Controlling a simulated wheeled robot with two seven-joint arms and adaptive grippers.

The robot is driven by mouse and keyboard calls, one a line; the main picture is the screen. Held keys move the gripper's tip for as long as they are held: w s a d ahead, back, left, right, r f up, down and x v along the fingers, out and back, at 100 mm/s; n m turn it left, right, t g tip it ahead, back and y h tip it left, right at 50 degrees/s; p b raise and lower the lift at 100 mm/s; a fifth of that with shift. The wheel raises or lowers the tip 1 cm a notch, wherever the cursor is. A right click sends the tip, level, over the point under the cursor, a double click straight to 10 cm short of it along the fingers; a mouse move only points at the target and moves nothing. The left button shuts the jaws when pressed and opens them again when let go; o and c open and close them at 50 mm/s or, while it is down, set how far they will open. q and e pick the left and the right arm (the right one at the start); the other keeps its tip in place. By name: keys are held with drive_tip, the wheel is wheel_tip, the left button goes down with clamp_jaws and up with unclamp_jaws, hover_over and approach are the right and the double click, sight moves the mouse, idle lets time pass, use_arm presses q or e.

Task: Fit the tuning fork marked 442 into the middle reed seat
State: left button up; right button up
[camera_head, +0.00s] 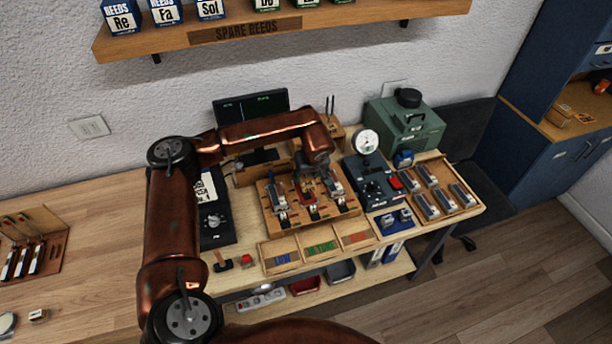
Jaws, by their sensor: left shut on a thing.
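My left gripper (309,178) reaches down over the wooden seat board (349,209) in the middle of the bench. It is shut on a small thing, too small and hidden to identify. The board carries three seats side by side. The middle seat (312,212) has red parts and lies just below the gripper, partly covered by it. Silver pieces show at the left seat (282,214) and right seat (336,189). I cannot read a 442 mark or tell a tuning fork apart here. My right gripper is not in view.
A tray of metal blocks (447,199) and a dark device with a dial gauge (366,142) stand right of the board. A labelled three-part tray (318,248) lies in front. A monitor (250,106) stands behind. The bench at left (100,225) has free room.

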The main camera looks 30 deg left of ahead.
sight(306, 194)
use_arm(q)
drive_tip(key=shift+f+b, duration=0.4)
drive_tip(key=shift+f, duration=0.4)
drive_tip(key=shift+f+b, duration=0.9)
drive_tip(key=shift+f, duration=0.65)
drive_tip(key=shift+w+f, duration=0.1)
drive_tip(key=shift+f, duration=0.3)
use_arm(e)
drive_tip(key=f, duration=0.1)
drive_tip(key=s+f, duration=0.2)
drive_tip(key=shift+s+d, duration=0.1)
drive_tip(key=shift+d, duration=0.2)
use_arm(q)
drive_tip(key=shift+d, duration=0.1)
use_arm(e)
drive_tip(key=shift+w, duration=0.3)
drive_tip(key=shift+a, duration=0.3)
use_arm(q)
drive_tip(key=shift+f, duration=0.3)
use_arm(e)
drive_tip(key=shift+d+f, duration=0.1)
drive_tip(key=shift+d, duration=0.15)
use_arm(q)
drive_tip(key=shift+f+b, duration=0.2)
drive_tip(key=shift+b, duration=0.1)
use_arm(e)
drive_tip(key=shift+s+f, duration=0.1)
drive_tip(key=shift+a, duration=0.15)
